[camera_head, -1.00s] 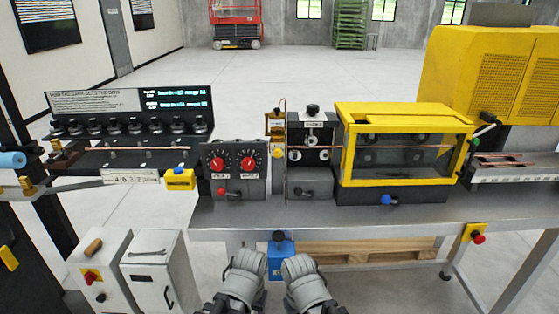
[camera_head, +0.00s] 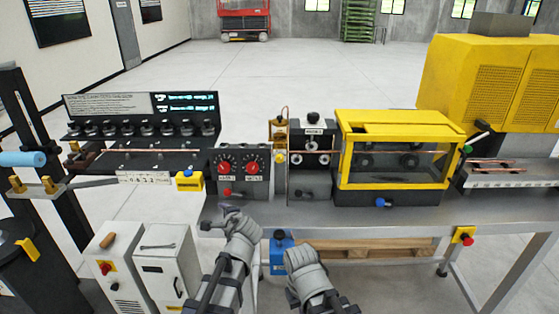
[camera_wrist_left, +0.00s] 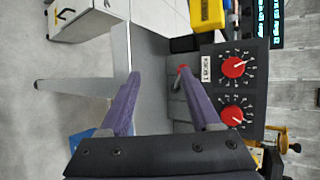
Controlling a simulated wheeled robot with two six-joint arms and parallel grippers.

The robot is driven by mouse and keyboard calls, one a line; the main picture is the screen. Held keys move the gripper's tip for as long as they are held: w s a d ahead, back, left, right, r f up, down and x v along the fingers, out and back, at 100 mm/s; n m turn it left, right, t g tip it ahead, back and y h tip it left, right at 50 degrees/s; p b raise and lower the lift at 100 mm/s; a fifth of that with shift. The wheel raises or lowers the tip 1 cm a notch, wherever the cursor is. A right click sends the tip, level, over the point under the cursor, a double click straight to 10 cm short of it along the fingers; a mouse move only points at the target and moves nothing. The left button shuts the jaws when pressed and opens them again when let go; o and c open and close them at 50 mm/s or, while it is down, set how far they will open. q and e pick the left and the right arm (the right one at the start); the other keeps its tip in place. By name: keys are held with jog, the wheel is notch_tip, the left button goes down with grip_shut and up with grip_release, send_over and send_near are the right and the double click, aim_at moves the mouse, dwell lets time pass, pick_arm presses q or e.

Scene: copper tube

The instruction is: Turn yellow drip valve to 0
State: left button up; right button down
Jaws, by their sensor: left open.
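The yellow drip valve is a small yellow knob (camera_head: 280,158) on the brass and yellow drip unit (camera_head: 278,132), left of the roller stand. Its scale is too small to read. In the left wrist view, part of the yellow drip unit (camera_wrist_left: 279,138) shows at the lower right, partly cut by the gripper body. My left gripper (camera_head: 216,218) is in front of the bench edge, below the grey control box and lower left of the valve, touching nothing I can see. In the left wrist view its two purple fingers (camera_wrist_left: 158,76) are apart and empty. My right arm shows at bottom centre, its jaws hidden.
The control box (camera_head: 240,172) with two red dials and a red-tipped lever stands left of the valve. The roller stand (camera_head: 312,160) and yellow guarded enclosure (camera_head: 405,118) stand to its right. A blue box (camera_head: 282,258) is below the bench edge.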

pick_arm(q)
jog(key=w+d+r+m+t+h, duration=0.2)
jog(key=w+d+r+m+t, duration=0.4)
jog(key=d+m, duration=0.25)
jog(key=m+t+h, duration=0.2)
jog(key=m+h, duration=0.2)
jog(key=m, duration=0.6)
send_near(280, 161)
jog(key=w, duration=0.1)
jog(key=shift+w+a+r, duration=0.1)
jog(key=shift+w+r, duration=0.05)
jog(key=shift+w, duration=1.95)
jog(key=shift+w+r, duration=0.1)
jog(key=shift+w, duration=2)
jog(key=shift+s, duration=0.1)
grip_shut()
